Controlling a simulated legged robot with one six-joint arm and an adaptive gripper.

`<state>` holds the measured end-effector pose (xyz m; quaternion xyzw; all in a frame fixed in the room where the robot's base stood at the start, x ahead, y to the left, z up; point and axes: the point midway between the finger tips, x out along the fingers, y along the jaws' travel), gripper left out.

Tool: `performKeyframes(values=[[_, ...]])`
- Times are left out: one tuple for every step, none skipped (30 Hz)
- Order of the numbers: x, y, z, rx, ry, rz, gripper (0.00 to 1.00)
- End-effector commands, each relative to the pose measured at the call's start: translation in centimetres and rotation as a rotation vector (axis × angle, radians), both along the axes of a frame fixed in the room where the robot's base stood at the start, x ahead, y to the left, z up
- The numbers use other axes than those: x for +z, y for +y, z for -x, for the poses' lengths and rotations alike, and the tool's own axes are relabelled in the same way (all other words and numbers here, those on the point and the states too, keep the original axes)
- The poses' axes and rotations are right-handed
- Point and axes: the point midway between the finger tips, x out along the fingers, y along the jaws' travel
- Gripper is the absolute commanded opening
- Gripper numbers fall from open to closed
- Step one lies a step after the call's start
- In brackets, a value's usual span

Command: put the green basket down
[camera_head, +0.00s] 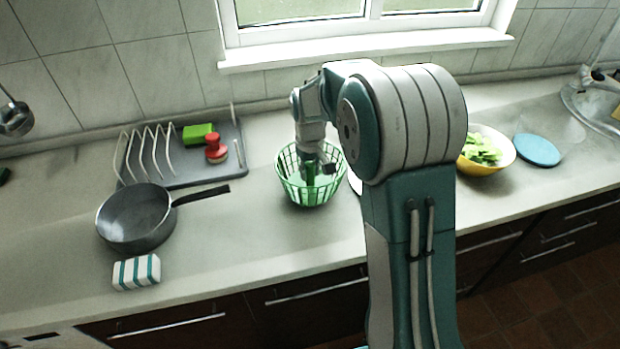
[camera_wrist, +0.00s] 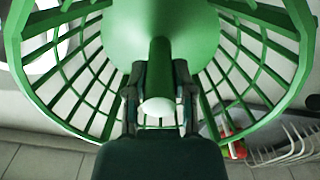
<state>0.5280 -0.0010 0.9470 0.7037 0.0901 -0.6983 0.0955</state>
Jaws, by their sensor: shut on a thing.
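The green basket (camera_head: 294,187) is at the middle of the counter in the head view, upright, with slatted sides. In the wrist view the basket (camera_wrist: 285,60) fills most of the picture, its rim, slats and solid round middle seen from above. My gripper (camera_head: 319,172) reaches down inside the basket from above. In the wrist view my gripper (camera_wrist: 160,95) is shut on the basket's central green post, which has a pale end. Whether the basket's bottom touches the counter is hard to tell.
A grey pan (camera_head: 137,219) and a striped block (camera_head: 136,272) are to the left. Behind them is a dish rack (camera_head: 185,178) with a green sponge (camera_head: 198,134) and a red-topped brush (camera_head: 215,150). A yellow bowl (camera_head: 478,166) of greens and a blue disc (camera_head: 537,150) are right.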

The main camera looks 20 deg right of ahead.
Motion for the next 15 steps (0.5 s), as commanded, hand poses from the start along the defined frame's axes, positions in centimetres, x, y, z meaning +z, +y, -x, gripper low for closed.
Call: performKeyframes(values=[[-1.0,0.1,0.1,0.001,0.006,0.001,0.0],[-1.5,0.1,0.1,0.001,0.006,0.001,0.0],[-2.1,0.1,0.1,0.001,0.005,0.0,0.0],[-2.5,0.0,0.1,0.001,0.004,0.001,0.0],[-2.7,0.0,0.1,0.001,0.002,0.001,0.0],[-2.9,0.0,0.1,0.001,0.001,0.0,0.0],[-2.9,0.0,0.1,0.001,0.001,0.0,0.0],[-2.9,0.0,0.1,0.001,0.001,0.0,0.0],[-2.8,0.0,0.1,0.001,0.0,0.0,0.0],[-2.8,0.0,0.1,0.001,0.0,0.0,0.0],[-2.8,0.0,0.1,0.001,0.001,0.0,0.0],[-2.8,0.0,0.1,0.001,0.001,0.0,0.0],[-2.9,0.0,0.1,0.001,0.001,0.0,0.0],[-3.0,0.0,0.1,0.001,0.001,0.0,0.0],[-3.0,0.0,0.1,0.001,0.002,0.001,0.41]])
